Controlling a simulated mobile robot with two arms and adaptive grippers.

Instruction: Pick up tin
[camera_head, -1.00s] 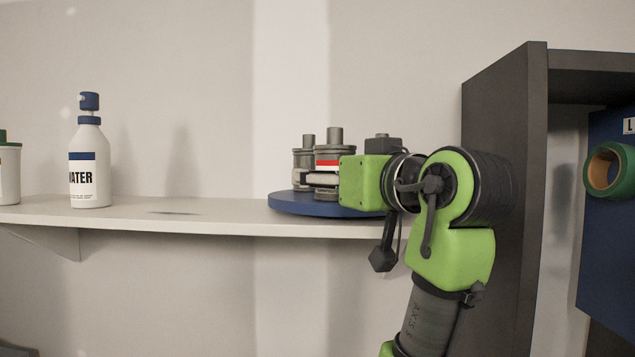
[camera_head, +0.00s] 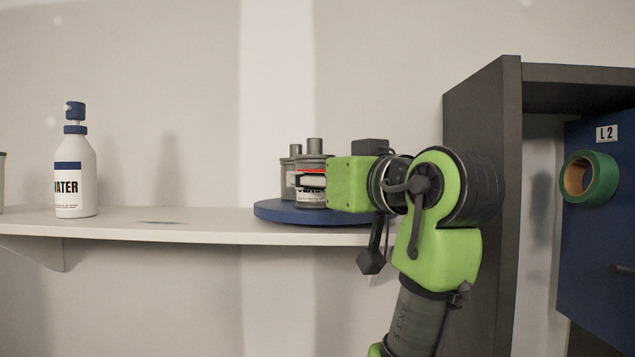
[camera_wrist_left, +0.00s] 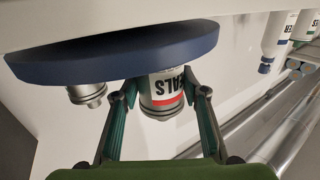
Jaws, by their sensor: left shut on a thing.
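Whether the held tin touches the turntable cannot be told. My right gripper is not in view.
The turntable rests on a pale wall shelf (camera_head: 190,226). A white water bottle (camera_head: 76,190) with a blue pump stands to the left, with clear shelf between. A dark cabinet side (camera_head: 485,150) rises behind my arm; green tape (camera_head: 600,180) hangs on a blue panel.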

